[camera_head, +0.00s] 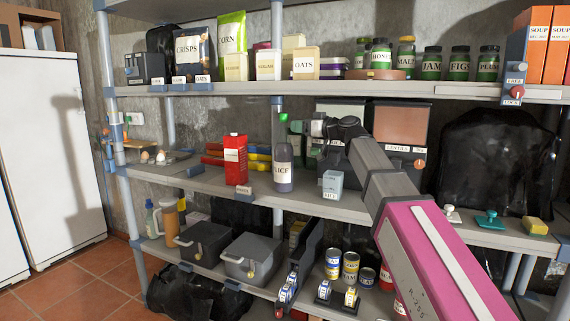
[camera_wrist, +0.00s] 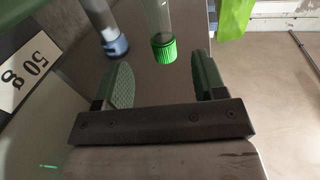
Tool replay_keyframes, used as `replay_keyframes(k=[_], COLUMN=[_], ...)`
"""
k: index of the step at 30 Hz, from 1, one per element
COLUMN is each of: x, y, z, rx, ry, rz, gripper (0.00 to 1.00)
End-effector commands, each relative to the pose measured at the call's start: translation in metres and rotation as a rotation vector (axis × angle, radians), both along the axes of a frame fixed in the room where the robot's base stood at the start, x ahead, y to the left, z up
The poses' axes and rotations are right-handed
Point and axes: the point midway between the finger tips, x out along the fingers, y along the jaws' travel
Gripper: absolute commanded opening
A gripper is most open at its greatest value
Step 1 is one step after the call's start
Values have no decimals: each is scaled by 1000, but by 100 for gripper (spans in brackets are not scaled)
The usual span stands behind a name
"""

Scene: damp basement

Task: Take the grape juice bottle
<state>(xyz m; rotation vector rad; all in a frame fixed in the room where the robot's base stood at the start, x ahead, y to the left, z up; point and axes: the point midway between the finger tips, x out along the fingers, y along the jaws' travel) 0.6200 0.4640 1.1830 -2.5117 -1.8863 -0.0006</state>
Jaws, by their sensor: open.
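The grape juice bottle (camera_head: 283,165), with a green cap, a dark lower body and a white label partly reading "JUICE", stands upright on the middle shelf. My gripper (camera_head: 299,127) is just right of its upper part in the head view; its fingers are small and partly hidden there. In the wrist view, my gripper (camera_wrist: 162,68) is open, with one textured finger on each side. The bottle's green cap (camera_wrist: 163,49) shows ahead in the gap, apart from both fingers. The bottle's base is out of that view.
A red carton (camera_head: 235,159) stands left of the bottle and a small pale box (camera_head: 332,185) to its right. A shelf post (camera_head: 277,106) rises close behind the bottle; it also shows in the wrist view (camera_wrist: 97,15). The upper shelf (camera_head: 330,86) hangs above.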

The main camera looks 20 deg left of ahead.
Motion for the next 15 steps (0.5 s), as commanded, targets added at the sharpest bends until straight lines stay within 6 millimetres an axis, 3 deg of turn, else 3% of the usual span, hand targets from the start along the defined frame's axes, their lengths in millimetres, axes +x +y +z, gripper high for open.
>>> replay_keyframes(k=[6,15], x=[11,16], y=[33,54], z=[1,2], rx=[-1,-1], ry=[0,0], rz=[1,1], gripper=[64,64])
